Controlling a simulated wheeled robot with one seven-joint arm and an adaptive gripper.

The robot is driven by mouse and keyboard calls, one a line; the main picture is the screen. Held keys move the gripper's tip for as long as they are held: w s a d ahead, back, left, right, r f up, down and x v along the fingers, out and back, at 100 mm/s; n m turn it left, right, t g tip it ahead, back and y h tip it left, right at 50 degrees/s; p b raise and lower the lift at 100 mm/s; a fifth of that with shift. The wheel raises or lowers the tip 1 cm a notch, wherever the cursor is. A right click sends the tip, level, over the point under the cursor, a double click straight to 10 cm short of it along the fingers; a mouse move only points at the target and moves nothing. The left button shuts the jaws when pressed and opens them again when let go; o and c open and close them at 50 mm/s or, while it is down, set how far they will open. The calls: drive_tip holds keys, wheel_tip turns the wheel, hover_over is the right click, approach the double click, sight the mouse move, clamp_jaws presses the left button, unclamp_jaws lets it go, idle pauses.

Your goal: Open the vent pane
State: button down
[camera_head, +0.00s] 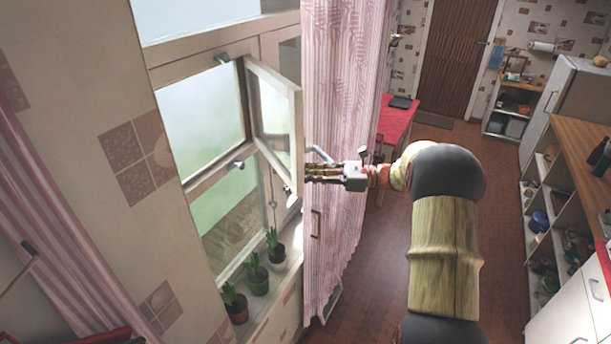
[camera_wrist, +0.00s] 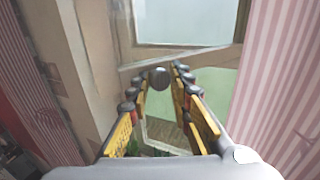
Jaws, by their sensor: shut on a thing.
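The vent pane (camera_head: 273,118) is a small framed glass pane in the window at left in the head view. It stands swung out into the room, away from its opening (camera_head: 203,117). My gripper (camera_head: 309,173) is at the pane's free edge, reaching in from the right. In the wrist view its fingers (camera_wrist: 160,82) close around a dark round knob, which I take for the pane's handle (camera_wrist: 160,77). In the head view the fingers mostly hide the grip.
A pink striped curtain (camera_head: 338,110) hangs right beside the pane and my gripper. Potted plants (camera_head: 254,275) stand on the sill below. A red-topped table (camera_head: 396,122) stands behind the curtain. Open shelves (camera_head: 560,215) line the right side, with clear floor (camera_head: 385,235) between.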

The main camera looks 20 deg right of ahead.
drive_tip(key=shift+w+r, duration=0.3)
drive_tip(key=shift+r, duration=0.1)
drive_tip(key=c, duration=2.1)
unclamp_jaws()
drive_tip(key=shift+o, duration=1.3)
drive_tip(key=shift+w+a+f, duration=0.15)
drive_tip(key=shift+w, duration=0.2)
drive_tip(key=shift+o, duration=1.3)
drive_tip(key=shift+f, duration=0.2)
drive_tip(key=shift+s, duration=0.1)
drive_tip(key=v, duration=1.2)
